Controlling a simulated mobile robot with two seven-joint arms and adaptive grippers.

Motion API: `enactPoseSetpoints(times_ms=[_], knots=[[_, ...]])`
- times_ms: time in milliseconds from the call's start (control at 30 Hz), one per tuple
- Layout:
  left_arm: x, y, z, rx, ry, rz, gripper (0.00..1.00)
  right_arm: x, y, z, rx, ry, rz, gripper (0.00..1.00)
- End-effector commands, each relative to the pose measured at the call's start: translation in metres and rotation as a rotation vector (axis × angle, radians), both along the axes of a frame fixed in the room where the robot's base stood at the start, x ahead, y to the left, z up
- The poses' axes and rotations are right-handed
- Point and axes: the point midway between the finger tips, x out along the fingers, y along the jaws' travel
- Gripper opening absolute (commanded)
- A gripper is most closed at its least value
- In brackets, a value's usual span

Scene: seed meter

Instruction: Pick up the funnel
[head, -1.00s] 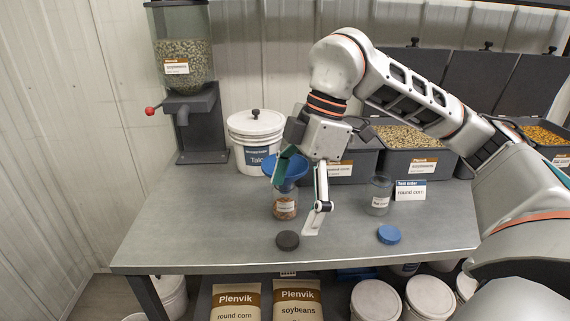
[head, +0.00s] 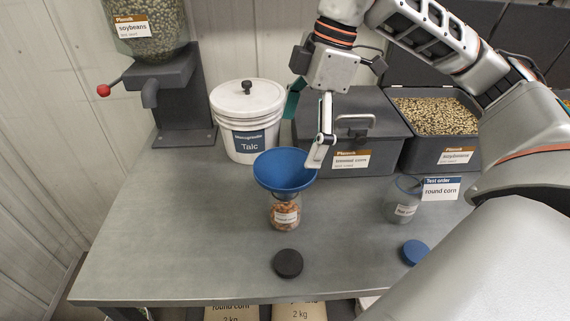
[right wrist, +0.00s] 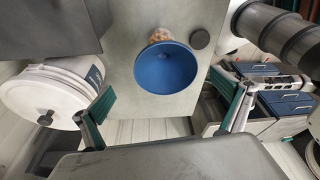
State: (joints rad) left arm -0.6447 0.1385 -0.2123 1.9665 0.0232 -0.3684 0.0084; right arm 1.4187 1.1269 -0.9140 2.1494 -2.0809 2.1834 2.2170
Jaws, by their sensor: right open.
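The blue funnel (head: 285,171) sits in the mouth of a clear jar (head: 285,211) with orange-brown seeds at its bottom and a white label. My right gripper (head: 303,137) is open and empty, above and behind the funnel near the bins. In the right wrist view the funnel (right wrist: 166,68) lies beyond the two spread fingers (right wrist: 166,112), between them in the picture, with the jar partly hidden under it.
A white talc bucket (head: 247,122) stands behind the funnel to the left, beside a seed dispenser (head: 167,85). A lidded dark bin (head: 352,130) stands behind. A black lid (head: 288,263), a blue lid (head: 415,252) and an empty-looking jar (head: 403,198) are on the table (head: 190,240).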

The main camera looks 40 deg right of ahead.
Motion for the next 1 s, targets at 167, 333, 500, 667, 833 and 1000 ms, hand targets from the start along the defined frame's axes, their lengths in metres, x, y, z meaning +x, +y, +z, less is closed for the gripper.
enactPoseSetpoints(times_ms=[167, 333, 500, 667, 833, 1000], knots=[[-0.004, 0.001, -0.006, 0.004, 0.01, -0.002, 0.26, 0.001, 0.005, -0.019, -0.001, 0.004, 0.002, 1.0], [-0.005, 0.002, -0.008, 0.008, 0.013, -0.002, 0.26, 0.001, 0.013, -0.033, -0.001, 0.004, 0.003, 1.0], [-0.004, 0.002, -0.007, 0.008, 0.009, -0.002, 0.26, 0.0, 0.026, -0.055, 0.0, 0.003, 0.003, 1.0], [-0.001, 0.002, -0.005, 0.008, 0.003, -0.002, 0.26, 0.002, 0.029, -0.07, 0.0, 0.002, 0.001, 1.0], [0.0, 0.002, -0.004, 0.009, 0.0, -0.002, 0.26, 0.002, 0.03, -0.072, 0.0, 0.002, 0.001, 1.0], [0.0, 0.002, -0.004, 0.009, 0.0, -0.002, 0.26, 0.002, 0.029, -0.072, 0.001, 0.002, 0.001, 0.82]])
